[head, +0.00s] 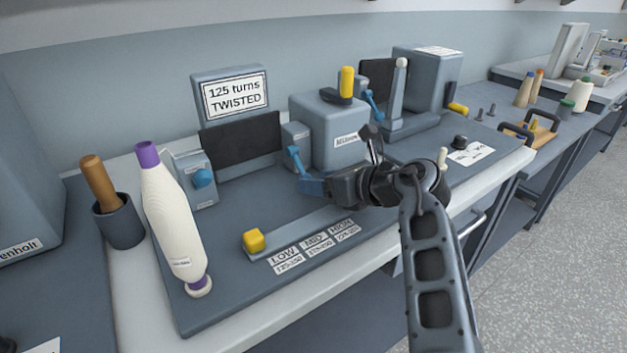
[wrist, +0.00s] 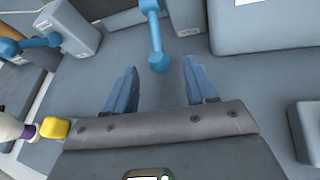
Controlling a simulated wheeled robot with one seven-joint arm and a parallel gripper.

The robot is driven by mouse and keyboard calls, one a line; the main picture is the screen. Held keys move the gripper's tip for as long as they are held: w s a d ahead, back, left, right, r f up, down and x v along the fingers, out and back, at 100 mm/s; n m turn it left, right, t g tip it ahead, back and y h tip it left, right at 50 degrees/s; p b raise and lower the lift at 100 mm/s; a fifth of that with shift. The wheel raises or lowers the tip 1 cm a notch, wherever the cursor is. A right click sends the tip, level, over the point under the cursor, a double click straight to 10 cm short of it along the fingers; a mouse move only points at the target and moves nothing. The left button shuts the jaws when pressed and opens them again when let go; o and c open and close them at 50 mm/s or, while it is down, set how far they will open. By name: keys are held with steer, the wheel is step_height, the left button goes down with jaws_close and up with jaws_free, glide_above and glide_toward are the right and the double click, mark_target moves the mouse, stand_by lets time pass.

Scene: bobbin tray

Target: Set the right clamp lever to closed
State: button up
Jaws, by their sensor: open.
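The right clamp is a small grey block (head: 297,138) with a blue lever (head: 295,160) ending in a round knob. In the wrist view this lever (wrist: 155,35) points down toward my fingers. Its knob lies between the fingertip lines, and I see no contact. My gripper (head: 312,187) is open and empty, just below and in front of the lever in the head view. Its blue fingers (wrist: 160,75) stand apart on either side of the knob. The left clamp block (head: 195,180) has its own blue lever (head: 202,178), which shows at upper left in the wrist view (wrist: 28,44).
A grey machine box (head: 325,125) stands right of the clamp, with another blue lever (head: 373,105) beyond. A white cone (head: 172,215) leans at left. A yellow slider knob (head: 254,240) sits in front. The dark board (head: 215,290) is clear between cone and slider.

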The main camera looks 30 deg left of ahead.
steer(key=shift+x, duration=0.85)
steer(key=shift+c, duration=0.2)
jaws_close()
